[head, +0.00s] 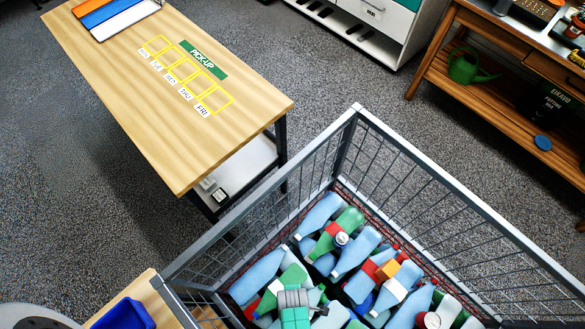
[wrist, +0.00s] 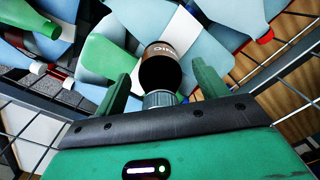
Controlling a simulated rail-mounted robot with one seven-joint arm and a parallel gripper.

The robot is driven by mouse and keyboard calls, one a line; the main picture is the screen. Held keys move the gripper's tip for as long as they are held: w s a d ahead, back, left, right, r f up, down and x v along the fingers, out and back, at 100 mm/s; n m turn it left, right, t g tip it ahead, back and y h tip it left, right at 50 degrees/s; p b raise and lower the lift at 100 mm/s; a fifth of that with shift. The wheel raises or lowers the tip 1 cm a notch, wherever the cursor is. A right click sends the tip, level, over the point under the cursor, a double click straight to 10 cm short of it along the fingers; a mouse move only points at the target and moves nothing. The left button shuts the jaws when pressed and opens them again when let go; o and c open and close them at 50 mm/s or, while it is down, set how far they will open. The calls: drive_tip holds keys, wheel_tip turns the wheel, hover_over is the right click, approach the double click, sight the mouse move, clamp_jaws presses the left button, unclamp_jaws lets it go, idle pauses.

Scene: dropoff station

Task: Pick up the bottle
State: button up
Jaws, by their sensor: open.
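Several bottles, mostly light blue (head: 318,214) and some green (head: 349,220), lie jumbled in a wire cage bin (head: 405,146). My gripper (wrist: 163,84) is open, with its two green fingers spread apart over the pile in the wrist view. A dark brown bottle (wrist: 159,70) with a grey cap (wrist: 160,99) shows between the fingers, its cap toward my palm. I cannot tell whether either finger touches it. In the head view my gripper's grey and green body is low in the picture, over the bin, and hides its fingertips and what lies beneath.
The bin's mesh walls rise around the pile, close to my gripper on both sides in the wrist view. A wooden table (head: 230,100) with yellow day squares stands at upper left. A blue tub (head: 126,315) is at lower left. Wooden shelving (head: 470,100) stands at upper right.

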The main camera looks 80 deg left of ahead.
drive_tip(key=c, duration=1.1)
wheel_tip(320, 180, up, 10)
drive_tip(key=p, duration=0.2)
drive_tip(key=shift+r+p, duration=0.1)
drive_tip(key=shift+p, duration=0.2)
drive_tip(key=shift+c, duration=0.2)
wheel_tip(320, 180, up, 16)
drive_tip(key=p, duration=1.7)
wheel_tip(320, 180, up, 16)
drive_tip(key=p, duration=0.4)
wheel_tip(320, 180, up, 9)
